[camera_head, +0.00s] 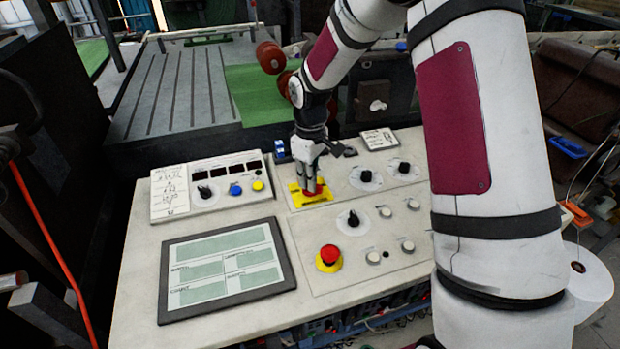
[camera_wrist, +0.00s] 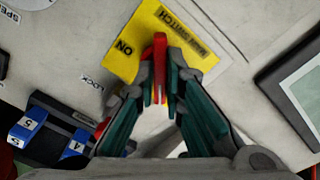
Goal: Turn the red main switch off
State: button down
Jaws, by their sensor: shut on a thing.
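The red main switch (camera_wrist: 160,46) stands on a yellow plate (camera_wrist: 185,36) lettered "SWITCH" and "ON" in the wrist view. In the head view a bit of its red handle (camera_head: 319,188) shows on the yellow plate (camera_head: 297,198), under my gripper. My gripper (camera_wrist: 162,98) points down at the plate, with its two fingers on either side of the red handle and shut on it. In the head view my gripper (camera_head: 311,187) hides much of the switch. The base of the handle is hidden.
A red mushroom button (camera_head: 329,254) on a yellow collar and a flat screen (camera_head: 225,266) are on the panel nearer the front. Black knobs (camera_head: 366,176) sit to the right.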

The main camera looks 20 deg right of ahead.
jog(key=shift+n, duration=0.6)
jog(key=c, duration=1.7)
grip_release()
jog(key=shift+r, duration=6)
